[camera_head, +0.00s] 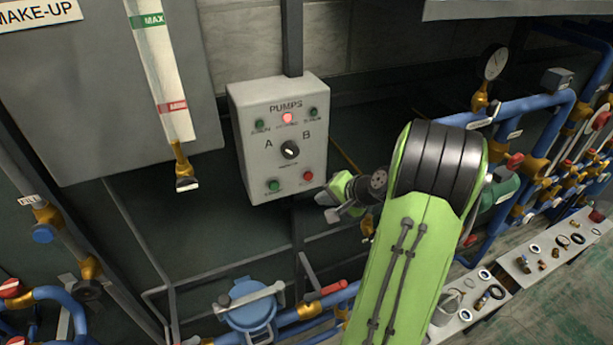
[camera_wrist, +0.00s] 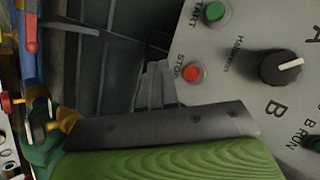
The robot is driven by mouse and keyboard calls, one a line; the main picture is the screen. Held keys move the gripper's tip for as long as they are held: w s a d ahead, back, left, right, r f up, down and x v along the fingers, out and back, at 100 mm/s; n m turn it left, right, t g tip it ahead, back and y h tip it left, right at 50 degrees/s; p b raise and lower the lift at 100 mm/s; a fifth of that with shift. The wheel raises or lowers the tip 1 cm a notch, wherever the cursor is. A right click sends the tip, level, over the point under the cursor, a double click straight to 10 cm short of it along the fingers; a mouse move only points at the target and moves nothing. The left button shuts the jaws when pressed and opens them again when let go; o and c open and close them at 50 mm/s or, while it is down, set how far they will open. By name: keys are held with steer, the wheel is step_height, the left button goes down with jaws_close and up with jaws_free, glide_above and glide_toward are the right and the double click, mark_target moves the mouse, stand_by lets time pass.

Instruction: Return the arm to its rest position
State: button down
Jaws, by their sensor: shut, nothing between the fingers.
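My gripper (camera_head: 329,207) is in front of the lower right side of the pump box, its fingers pressed together and empty. In the wrist view the shut grey fingertips (camera_wrist: 158,85) show beside the box's edge, near the red stop button (camera_wrist: 193,73). They look apart from the button, but the gap is hard to judge. My green arm reaches up from the bottom of the head view and bends toward the box. The grey pump box (camera_head: 268,160) has a black selector knob (camera_head: 289,149), which also shows in the wrist view (camera_wrist: 282,68). A red lamp (camera_head: 287,118) is lit on it.
A sight tube (camera_head: 160,70) with MAX and red marks stands at left. Blue pipes (camera_head: 515,108) with a gauge (camera_head: 495,63) run at right. A blue lidded vessel (camera_head: 250,307) is below the box. A bench (camera_head: 535,283) holds several small fittings at lower right.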

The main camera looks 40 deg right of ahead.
steer(key=s+a+r+n+g, duration=0.1)
steer(key=a+r+n+g, duration=0.2)
steer(key=a, duration=0.5)
steer(key=s+a+r+n, duration=0.1)
steer(key=a+r+n, duration=0.3)
steer(key=a, duration=0.4)
steer(key=s+a+r+n, duration=0.1)
steer(key=s+a+n, duration=0.2)
steer(key=s+a, duration=0.2)
steer(key=s+a+r+n+g+h, duration=0.1)
steer(key=s+a+n, duration=0.3)
steer(key=s, duration=0.7)
steer(key=shift+a+r, duration=0.4)
steer(key=shift+r, duration=0.35)
